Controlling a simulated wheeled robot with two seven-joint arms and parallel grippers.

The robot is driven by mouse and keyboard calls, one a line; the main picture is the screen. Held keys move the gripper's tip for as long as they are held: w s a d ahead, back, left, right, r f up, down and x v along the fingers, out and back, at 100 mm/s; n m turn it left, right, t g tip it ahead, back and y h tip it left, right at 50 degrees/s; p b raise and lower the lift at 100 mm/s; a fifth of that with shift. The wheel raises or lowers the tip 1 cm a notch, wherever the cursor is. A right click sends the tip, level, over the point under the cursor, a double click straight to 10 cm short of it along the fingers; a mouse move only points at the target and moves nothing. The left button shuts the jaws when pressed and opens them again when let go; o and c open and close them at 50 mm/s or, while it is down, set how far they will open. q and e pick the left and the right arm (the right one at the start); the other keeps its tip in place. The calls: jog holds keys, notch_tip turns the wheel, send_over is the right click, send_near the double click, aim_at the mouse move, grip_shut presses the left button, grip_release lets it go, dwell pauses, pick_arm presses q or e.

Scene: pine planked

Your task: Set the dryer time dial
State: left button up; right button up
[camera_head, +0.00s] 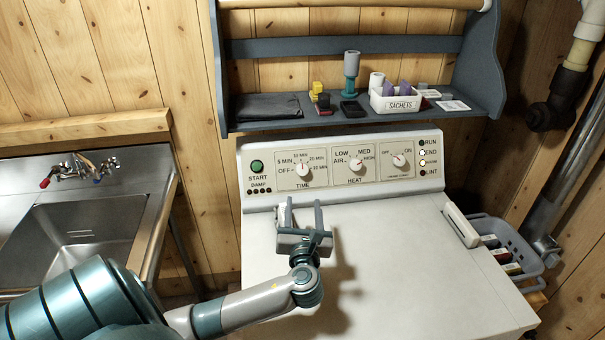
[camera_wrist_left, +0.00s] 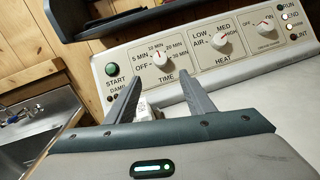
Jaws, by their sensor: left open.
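The dryer (camera_head: 400,255) is white, with a control panel (camera_head: 330,177) along its back edge. The time dial (camera_head: 302,169) is a white knob with a red mark, at the left of the panel, ringed by labels from OFF through several minute settings. In the left wrist view the time dial (camera_wrist_left: 159,57) sits ahead, between and beyond the fingers. My left gripper (camera_head: 303,204) is over the dryer top, just in front of the dial and apart from it. Its two fingers are spread and point at the panel. It also shows in the left wrist view (camera_wrist_left: 158,92). My right gripper is out of view.
The heat dial (camera_head: 355,164) and another dial (camera_head: 398,160) are to the right; a green start button (camera_head: 257,166) is to the left. A blue-grey shelf (camera_head: 300,119) overhangs the panel. A sink (camera_head: 80,235) stands left, a basket (camera_head: 510,245) right.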

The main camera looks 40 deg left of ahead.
aim_at(302, 171)
pick_arm(q)
jog(key=p+x, duration=0.4)
jog(key=x, duration=0.9)
jog(key=shift+r, duration=0.1)
jog(key=shift+x, duration=0.75)
jog(key=shift+a, duration=0.1)
jog(key=c, duration=1.1)
